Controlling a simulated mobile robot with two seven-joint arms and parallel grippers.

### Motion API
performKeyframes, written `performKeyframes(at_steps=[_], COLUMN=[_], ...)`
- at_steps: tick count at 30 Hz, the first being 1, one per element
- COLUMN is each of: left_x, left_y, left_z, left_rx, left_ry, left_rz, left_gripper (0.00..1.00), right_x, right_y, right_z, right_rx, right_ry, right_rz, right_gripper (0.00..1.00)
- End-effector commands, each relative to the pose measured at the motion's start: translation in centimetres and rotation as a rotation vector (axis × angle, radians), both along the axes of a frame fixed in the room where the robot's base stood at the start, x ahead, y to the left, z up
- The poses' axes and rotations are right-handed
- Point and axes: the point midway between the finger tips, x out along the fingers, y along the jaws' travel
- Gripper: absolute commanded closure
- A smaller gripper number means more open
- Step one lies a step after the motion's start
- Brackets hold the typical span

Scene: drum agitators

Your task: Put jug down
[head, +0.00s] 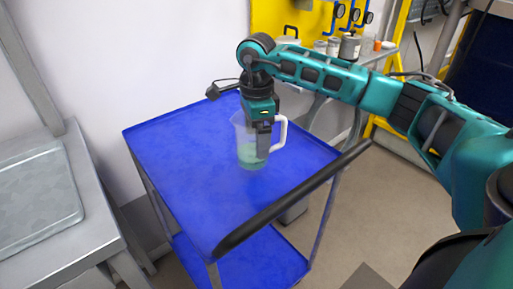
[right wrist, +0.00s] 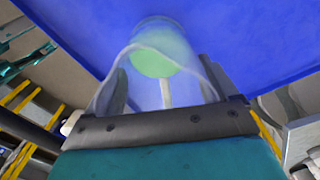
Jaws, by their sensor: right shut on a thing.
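A clear jug (head: 243,128) with green liquid in its lower part stands upright over the top of the blue cart (head: 180,150). Its pale handle (head: 282,134) faces right. My right gripper (head: 263,148) comes down from above and is shut on the jug at its handle side. I cannot tell whether the jug's base touches the cart top or is just above it. In the right wrist view the jug (right wrist: 160,52) shows from above, with the green liquid against the blue surface. My left gripper is not in view.
The cart top is otherwise clear, with free room left of and in front of the jug. A black handle bar (head: 290,202) runs along its near edge. A grey metal bench (head: 75,240) stands at left. Cans (head: 349,47) stand on a shelf behind.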

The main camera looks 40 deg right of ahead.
Motion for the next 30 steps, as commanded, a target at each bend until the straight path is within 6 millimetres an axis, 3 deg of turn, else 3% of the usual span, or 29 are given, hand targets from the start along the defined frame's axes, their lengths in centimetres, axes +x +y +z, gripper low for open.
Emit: performKeyframes(at_steps=[7,19,20,24,30], left_x=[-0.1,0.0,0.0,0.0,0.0], left_y=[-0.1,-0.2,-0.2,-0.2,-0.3], left_z=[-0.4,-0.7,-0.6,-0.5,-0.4], left_rx=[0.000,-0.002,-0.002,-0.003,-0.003], left_ry=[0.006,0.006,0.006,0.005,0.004], left_rz=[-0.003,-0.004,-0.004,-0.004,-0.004], left_gripper=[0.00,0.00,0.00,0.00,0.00], right_x=[0.0,0.0,0.0,0.0,0.0], right_y=[0.0,0.0,0.0,0.0,0.0], right_z=[-3.5,-4.1,-4.1,-4.0,-4.0], right_rx=[0.000,0.000,0.000,0.000,0.000], right_ry=[0.002,0.000,0.000,0.001,0.001], right_rz=[0.001,0.001,0.001,0.001,0.001], right_gripper=[0.49,0.49,0.11,0.00,0.00])
